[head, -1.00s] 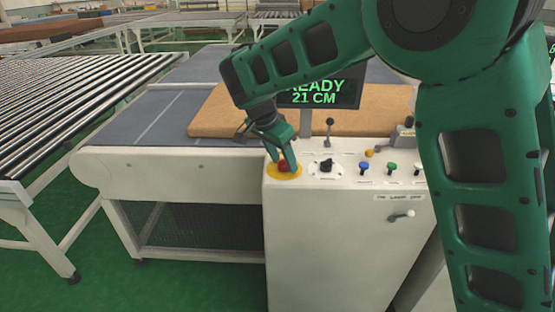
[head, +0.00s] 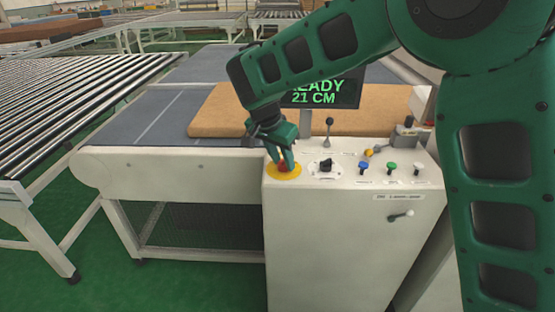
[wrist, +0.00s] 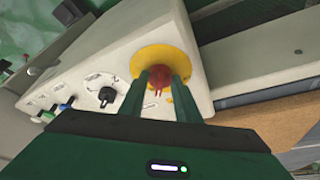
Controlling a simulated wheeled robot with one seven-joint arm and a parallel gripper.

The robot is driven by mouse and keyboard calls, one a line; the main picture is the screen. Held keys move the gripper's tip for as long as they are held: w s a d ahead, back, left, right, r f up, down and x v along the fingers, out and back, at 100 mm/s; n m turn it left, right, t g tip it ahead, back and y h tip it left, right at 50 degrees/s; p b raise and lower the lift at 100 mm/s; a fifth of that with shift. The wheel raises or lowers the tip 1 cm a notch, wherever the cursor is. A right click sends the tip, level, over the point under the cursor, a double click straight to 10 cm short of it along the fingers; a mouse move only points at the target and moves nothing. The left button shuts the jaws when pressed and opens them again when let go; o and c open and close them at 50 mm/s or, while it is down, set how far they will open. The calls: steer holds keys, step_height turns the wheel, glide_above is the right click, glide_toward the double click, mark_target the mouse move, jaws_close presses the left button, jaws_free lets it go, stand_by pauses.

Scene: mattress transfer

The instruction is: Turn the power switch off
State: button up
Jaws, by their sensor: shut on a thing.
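The control console (head: 350,230) is a white cabinet with a sloped top panel. A red button (head: 284,168) stands on a round yellow plate (head: 291,173) at its left corner. My gripper (head: 283,160) points down at this button, its fingers shut on either side of it. In the wrist view the red button (wrist: 162,82) shows between the two green fingers, over the yellow plate (wrist: 166,54). A black rotary knob (head: 325,166) on a white disc is just right of the gripper; it also shows in the wrist view (wrist: 106,96). Which control is the power switch cannot be read.
A lever (head: 328,130) and blue (head: 363,166), green (head: 390,166) and white (head: 416,167) buttons stand on the panel. A handle (head: 400,216) is on the front. A screen (head: 322,92) reads "READY 21 CM", partly hidden by my arm. A brown mattress (head: 225,112) lies on the conveyor behind.

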steer(key=n, duration=0.2)
steer(key=n+t+y, duration=0.1)
steer(key=n, duration=0.1)
steer(key=shift+w+d+r+y, duration=0.1)
steer(key=shift+d+y, duration=0.1)
steer(key=shift+y, duration=0.1)
steer(key=n+y, duration=0.1)
steer(key=n, duration=0.3)
steer(key=shift+d+y, duration=0.1)
steer(key=shift+y, duration=0.2)
steer(key=n, duration=0.2)
steer(key=n+y, duration=0.1)
steer(key=n, duration=0.1)
steer(key=shift+w+d+y, duration=0.1)
steer(key=shift+d+y, duration=0.1)
steer(key=shift+y, duration=0.1)
steer(key=shift+n+g+y, duration=0.5)
steer(key=shift+n, duration=1.3)
steer(key=shift+d+n, duration=0.1)
steer(key=shift+n, duration=0.2)
steer(key=o, duration=1)
